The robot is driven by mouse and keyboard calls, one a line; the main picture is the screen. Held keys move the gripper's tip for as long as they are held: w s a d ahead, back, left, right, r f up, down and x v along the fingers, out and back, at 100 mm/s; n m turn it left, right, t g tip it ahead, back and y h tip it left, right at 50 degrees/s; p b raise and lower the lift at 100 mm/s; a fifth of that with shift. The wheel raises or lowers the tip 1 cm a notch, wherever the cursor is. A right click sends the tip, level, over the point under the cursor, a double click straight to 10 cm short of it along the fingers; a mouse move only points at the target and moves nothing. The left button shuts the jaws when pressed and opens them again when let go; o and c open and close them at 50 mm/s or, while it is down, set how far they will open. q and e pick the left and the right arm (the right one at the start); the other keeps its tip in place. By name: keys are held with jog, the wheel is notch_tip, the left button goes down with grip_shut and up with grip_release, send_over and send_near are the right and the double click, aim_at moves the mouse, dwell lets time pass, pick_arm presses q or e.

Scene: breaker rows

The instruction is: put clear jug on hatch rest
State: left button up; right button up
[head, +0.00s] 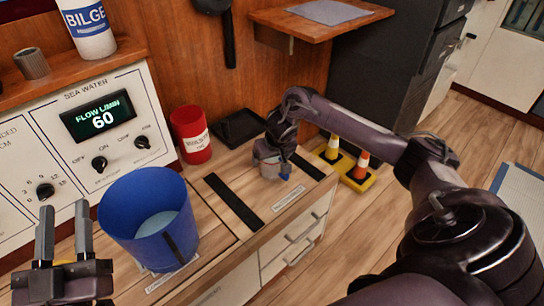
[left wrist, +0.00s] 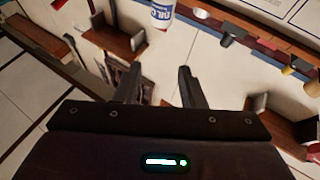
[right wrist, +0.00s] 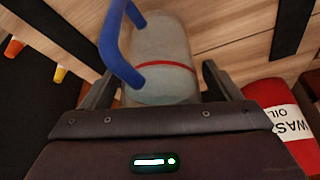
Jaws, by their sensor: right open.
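The clear jug (head: 268,164) stands on the wooden counter's right end, a blue part of it showing in the head view. In the right wrist view the jug (right wrist: 160,60) is greyish and see-through, with a red line and a blue handle (right wrist: 115,45). My right gripper (head: 276,150) is open, with its fingers on either side of the jug; contact cannot be told. My left gripper (head: 64,232) is open and empty at the lower left; it also shows in its wrist view (left wrist: 158,85). No hatch rest label is readable; a wooden wall shelf (head: 362,17) with a pale top panel is at the top.
A blue bucket (head: 120,215) and a red waste can (head: 192,140) stand left of the jug. A black tray (head: 238,128) lies behind. A white bilge bottle (head: 90,35) sits on the upper left ledge.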

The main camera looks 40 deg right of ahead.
jog(key=shift+r, duration=0.45)
pick_arm(q)
notch_tip(320, 180, down, 17)
jog(key=s+g+y+p, duration=0.2)
jog(key=g+y, duration=0.1)
jog(key=g, duration=0.6)
jog(key=s+a+f+g+y+p, duration=0.3)
jog(key=s+f+g, duration=0.4)
jog(key=s+f, duration=0.2)
jog(key=shift+s+a+f+y+p, duration=0.15)
jog(key=shift+s+f+y+p, duration=0.2)
jog(key=shift+f, duration=0.5)
pick_arm(e)
jog(key=v, duration=1.1)
jog(key=shift+s+r, duration=0.2)
jog(key=shift+r, duration=0.15)
